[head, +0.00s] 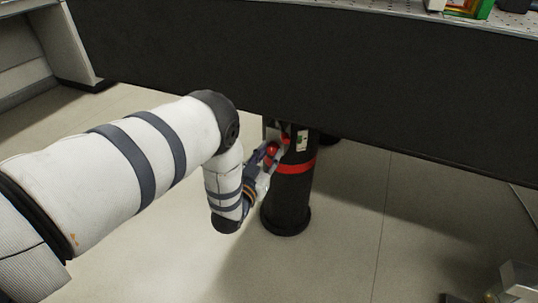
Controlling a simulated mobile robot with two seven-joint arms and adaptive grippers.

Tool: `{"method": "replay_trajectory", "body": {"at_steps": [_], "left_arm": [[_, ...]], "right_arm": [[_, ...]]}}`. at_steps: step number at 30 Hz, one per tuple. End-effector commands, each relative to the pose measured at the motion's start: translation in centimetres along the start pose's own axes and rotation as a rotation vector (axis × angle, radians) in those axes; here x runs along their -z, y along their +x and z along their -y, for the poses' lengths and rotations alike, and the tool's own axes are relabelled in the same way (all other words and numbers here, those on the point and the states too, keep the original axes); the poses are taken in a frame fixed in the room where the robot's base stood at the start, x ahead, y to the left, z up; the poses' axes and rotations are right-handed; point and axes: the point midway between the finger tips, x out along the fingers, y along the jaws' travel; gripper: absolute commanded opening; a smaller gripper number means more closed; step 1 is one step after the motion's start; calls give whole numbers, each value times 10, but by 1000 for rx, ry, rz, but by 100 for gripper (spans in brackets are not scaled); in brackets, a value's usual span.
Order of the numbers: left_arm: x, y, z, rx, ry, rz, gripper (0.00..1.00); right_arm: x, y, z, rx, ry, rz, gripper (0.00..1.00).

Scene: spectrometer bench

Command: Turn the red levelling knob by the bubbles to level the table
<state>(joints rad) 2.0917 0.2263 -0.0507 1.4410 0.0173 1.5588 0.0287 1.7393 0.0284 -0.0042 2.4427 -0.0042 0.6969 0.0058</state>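The table's black leg (290,205) stands under the dark table side and has a red band (296,168) around it. A small red knob (271,150) shows at the leg's upper left side, partly covered by my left gripper. My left gripper (274,152) is at this knob, its fingers pointing up along the leg. The fingers are small and overlap the red parts, so I cannot tell whether they are closed on the knob or only beside it. A small pale plate (302,140) is on the leg above the band. I cannot make out any bubble. My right gripper is not seen.
The dark table side (330,75) spans the view above the leg. Green and orange equipment (468,8) stands on the perforated top. A grey boxy object (515,283) is at the lower right corner. The tiled floor (340,250) around the leg is clear.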

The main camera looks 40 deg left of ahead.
Motion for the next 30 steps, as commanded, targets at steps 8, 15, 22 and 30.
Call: {"method": "replay_trajectory", "body": {"at_steps": [8,15,22,30], "left_arm": [[0,0,0,0,16,0,0],[1,0,0,-2,126,-1,0],[1,0,-1,-3,325,0,0],[0,0,0,-2,582,0,0]], "right_arm": [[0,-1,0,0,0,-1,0],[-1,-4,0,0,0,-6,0],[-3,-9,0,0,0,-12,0],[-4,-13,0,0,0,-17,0]]}}
